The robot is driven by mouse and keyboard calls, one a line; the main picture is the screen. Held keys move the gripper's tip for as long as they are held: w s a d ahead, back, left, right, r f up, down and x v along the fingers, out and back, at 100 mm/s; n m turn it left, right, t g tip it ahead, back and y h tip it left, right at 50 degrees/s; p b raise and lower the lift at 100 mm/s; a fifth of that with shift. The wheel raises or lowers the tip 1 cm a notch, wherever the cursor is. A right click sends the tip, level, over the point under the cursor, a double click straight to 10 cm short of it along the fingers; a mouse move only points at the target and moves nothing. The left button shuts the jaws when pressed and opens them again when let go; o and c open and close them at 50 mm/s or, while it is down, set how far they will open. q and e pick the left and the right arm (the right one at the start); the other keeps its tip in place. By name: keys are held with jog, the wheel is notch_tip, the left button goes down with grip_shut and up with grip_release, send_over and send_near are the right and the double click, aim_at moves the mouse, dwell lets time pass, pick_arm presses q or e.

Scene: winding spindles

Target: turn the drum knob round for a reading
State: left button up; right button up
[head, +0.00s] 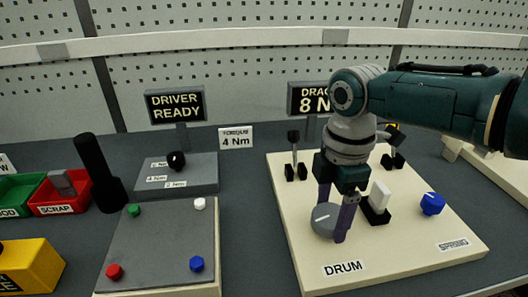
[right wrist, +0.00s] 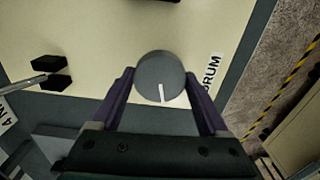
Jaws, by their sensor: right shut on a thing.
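The drum knob (head: 323,222) is a round grey knob with a white pointer line, at the front left of the cream board (head: 385,265), above the DRUM label (head: 343,268). In the right wrist view the knob (right wrist: 158,70) sits between the two purple fingers, its white line pointing down toward the palm and slightly right. My right gripper (head: 334,222) reaches down from above and is shut on the knob's sides. A dark sign behind (head: 308,98) reads "8 N" under a partly hidden word. My left gripper is not in view.
A blue knob (head: 432,204) by the SPRING label and a white block (head: 380,196) on a black base stand right of my gripper. Posts in black clamps (head: 296,165) stand behind. Left are a grey board with colored pegs (head: 160,250), a DRIVER READY sign (head: 176,105) and bins.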

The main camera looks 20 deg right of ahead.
jog(key=m+p, duration=0.1)
jog(key=m, duration=0.5)
jog(key=shift+a+r+p, duration=0.1)
jog(key=shift+p, duration=0.2)
jog(key=m+p, duration=0.1)
jog(key=m, duration=0.5)
jog(key=shift+m, duration=0.4)
jog(key=m, duration=0.6)
jog(key=shift+p, duration=0.35)
jog(key=m, duration=0.5)
jog(key=shift+m, duration=0.5)
